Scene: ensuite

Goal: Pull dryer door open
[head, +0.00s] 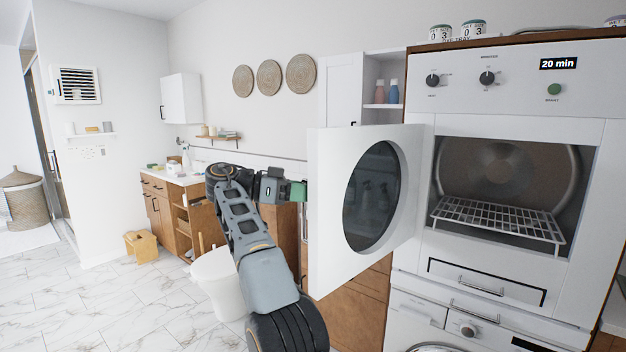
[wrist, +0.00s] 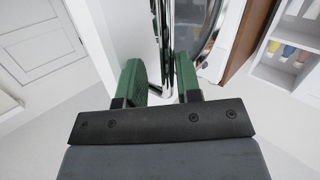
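The white dryer door (head: 330,215) with its round dark window stands swung wide open to the left of the dryer (head: 425,230). The drum opening shows a wire rack (head: 497,218) inside. My gripper (head: 297,191) is at the door's outer left edge, its green fingers partly hidden by the door in the head view. In the wrist view, a chrome handle bar (wrist: 168,35) runs between my two green fingers (wrist: 160,75). The fingers are apart, with a visible gap beside the bar on the left. The handle is hidden in the head view.
A white toilet (head: 218,280) stands below and behind my arm. A wooden vanity (head: 170,205) is further back left. A washing machine (head: 465,325) sits under the dryer. Marble floor (head: 60,300) is clear at the left.

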